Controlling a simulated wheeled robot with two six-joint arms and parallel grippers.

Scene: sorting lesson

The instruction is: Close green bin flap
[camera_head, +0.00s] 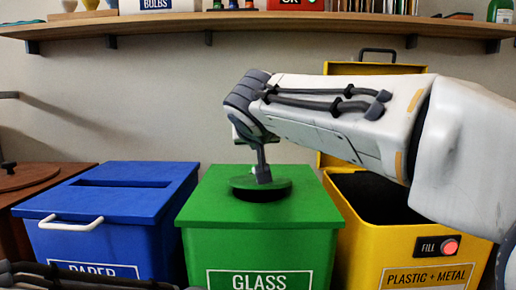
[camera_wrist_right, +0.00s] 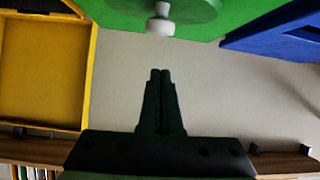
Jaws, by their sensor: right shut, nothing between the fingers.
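The green GLASS bin (camera_head: 205,212) stands in the middle of the head view. In the right wrist view the flap (camera_wrist_right: 195,8) shows at the top edge with a white knob (camera_wrist_right: 160,24). My right gripper (camera_head: 263,177) points down over the flap. In the wrist view its fingers (camera_wrist_right: 160,73) are shut and empty, a little apart from the knob in the picture. My left gripper is in neither view.
A blue PAPER bin (camera_head: 120,205) with a white handle stands close on the left. A yellow PLASTIC + METAL bin (camera_head: 375,250) stands on the right with its lid (camera_head: 375,68) raised. A wooden shelf (camera_head: 230,22) runs above.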

